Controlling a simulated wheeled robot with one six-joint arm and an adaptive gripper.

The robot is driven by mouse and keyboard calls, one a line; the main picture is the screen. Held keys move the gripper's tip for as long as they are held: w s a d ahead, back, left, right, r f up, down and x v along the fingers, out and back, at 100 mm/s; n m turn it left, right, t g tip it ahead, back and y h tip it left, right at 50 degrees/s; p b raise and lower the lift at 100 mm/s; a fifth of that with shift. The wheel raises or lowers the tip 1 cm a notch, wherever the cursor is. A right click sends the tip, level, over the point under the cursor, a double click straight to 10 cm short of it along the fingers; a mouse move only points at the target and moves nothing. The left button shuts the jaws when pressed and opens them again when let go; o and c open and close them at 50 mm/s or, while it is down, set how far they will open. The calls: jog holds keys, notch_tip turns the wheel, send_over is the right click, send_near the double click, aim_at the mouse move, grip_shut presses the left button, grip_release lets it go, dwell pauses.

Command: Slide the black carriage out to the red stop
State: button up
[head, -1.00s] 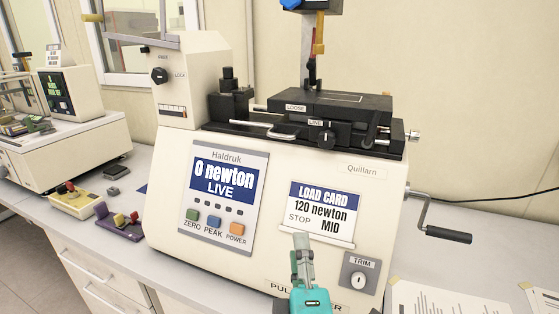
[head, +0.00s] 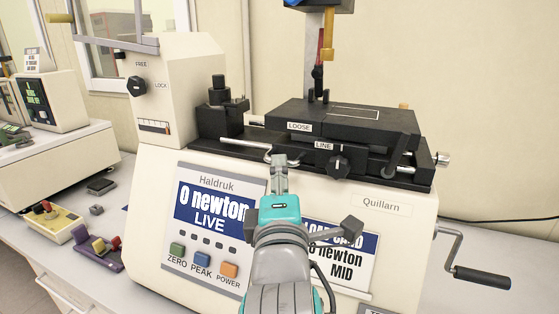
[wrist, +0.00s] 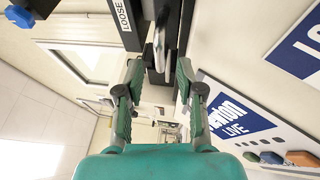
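The black carriage (head: 345,122) sits on a black rail (head: 410,178) on top of the cream test machine. It bears a LOOSE label, a LINE label and a black knob (head: 339,167). A bent silver bar (head: 243,143) sticks out at its front left and also shows in the wrist view (wrist: 160,40). My gripper (head: 279,158) is just in front of the bar's right end. In the wrist view its fingers (wrist: 158,65) are spread on either side of the bar's line, with gaps visible. I cannot make out a red stop on the rail.
A black clamp block (head: 219,118) stands left of the carriage. A crank handle (head: 482,277) juts from the machine's right side. A FREE/LOCK knob (head: 137,86) is on the left housing.

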jog(key=shift+w+a+r, duration=0.1)
jog(key=shift+w+r, duration=0.1)
jog(key=shift+w, duration=0.95)
jog(key=shift+w+a+r, duration=0.1)
jog(key=shift+w+r, duration=0.05)
jog(key=shift+w, duration=0.95)
grip_shut()
